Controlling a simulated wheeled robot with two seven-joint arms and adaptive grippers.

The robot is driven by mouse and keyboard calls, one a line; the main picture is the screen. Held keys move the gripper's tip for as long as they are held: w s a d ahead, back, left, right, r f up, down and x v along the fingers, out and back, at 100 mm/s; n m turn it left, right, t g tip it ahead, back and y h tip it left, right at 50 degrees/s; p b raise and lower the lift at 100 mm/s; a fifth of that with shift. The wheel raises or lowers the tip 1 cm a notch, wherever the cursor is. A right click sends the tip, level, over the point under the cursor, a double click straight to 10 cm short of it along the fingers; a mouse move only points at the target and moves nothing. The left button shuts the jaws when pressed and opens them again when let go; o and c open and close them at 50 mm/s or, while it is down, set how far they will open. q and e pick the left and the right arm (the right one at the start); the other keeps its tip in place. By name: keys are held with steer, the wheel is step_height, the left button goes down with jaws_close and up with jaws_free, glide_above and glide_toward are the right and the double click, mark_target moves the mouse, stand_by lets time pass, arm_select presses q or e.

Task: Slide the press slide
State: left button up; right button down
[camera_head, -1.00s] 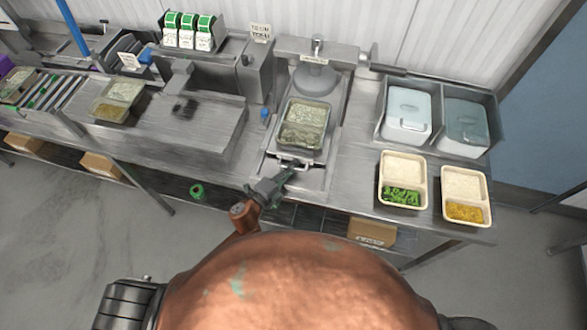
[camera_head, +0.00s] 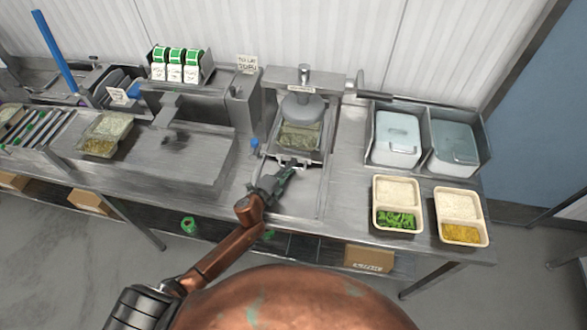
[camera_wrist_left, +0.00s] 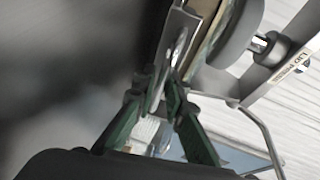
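The press slide (camera_head: 293,159), a metal carriage with a front bar handle, holds a clear two-part tray (camera_head: 299,137) with pale food in it. It sits pushed back, with the tray's rear under the round grey press head (camera_head: 302,106). My left gripper (camera_head: 288,173) is at the handle on the slide's front side. In the left wrist view its green fingers (camera_wrist_left: 158,92) stand on both sides of the metal handle (camera_wrist_left: 181,48) and close in on it. The press head also shows at the upper right of that view (camera_wrist_left: 237,33). My right gripper is not in view.
Two beige trays (camera_head: 398,225) (camera_head: 461,238) with rice and vegetables stand at the counter's front right. Lidded containers (camera_head: 398,140) (camera_head: 455,150) stand behind them. A scale-like steel unit (camera_head: 185,150) is to the left. The counter in front of the slide is bare.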

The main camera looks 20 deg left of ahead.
arm_select(q)
steer(key=shift+o, duration=0.3)
steer(key=shift+s+d, duration=0.1)
steer(key=v, duration=1.1)
steer(key=shift+s+r, duration=0.15)
steer(key=shift+s, duration=0.2)
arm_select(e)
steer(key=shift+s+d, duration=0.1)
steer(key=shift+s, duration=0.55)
